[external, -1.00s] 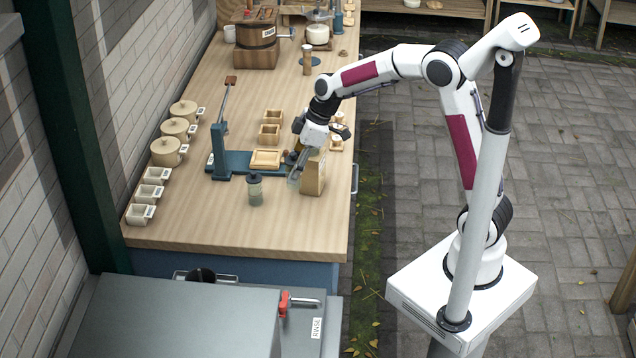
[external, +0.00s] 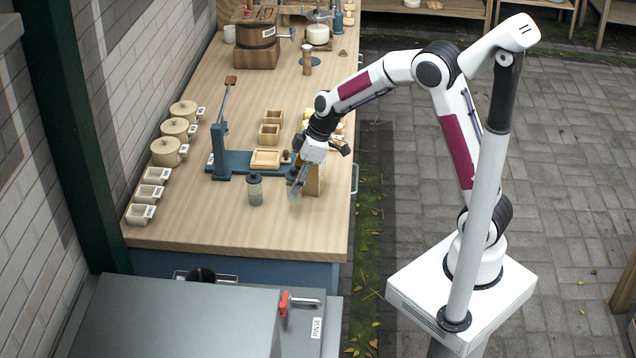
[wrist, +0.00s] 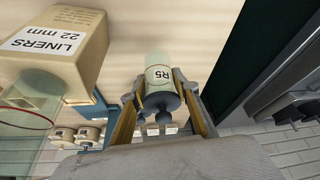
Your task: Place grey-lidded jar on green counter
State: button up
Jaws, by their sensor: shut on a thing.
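My gripper (external: 296,176) is shut on a pale jar with a dark grey lid, labelled R5, in the wrist view (wrist: 160,80). The fingers flank the jar at its lid. In the external view it is small and partly hidden by the gripper, so I cannot tell whether its base touches the wooden counter (external: 210,215). A similar dark-lidded jar (external: 255,190) stands on the wooden counter, left of the gripper. I cannot pick out a green counter with certainty.
A LINERS box (wrist: 62,38) and a clear vessel (wrist: 22,105) are close beside the gripper. A blue press (external: 222,150) with a wooden tray (external: 265,158) stands behind the free jar. Lidded pots (external: 166,152) line the wall.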

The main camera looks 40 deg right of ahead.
jog(key=shift+f, duration=2.3)
jog(key=shift+f, duration=0.15)
jog(key=o, duration=1.2)
jog(key=shift+v, duration=0.95)
jog(key=v, duration=0.6)
jog(key=shift+w+d, duration=0.2)
jog(key=shift+w, duration=0.2)
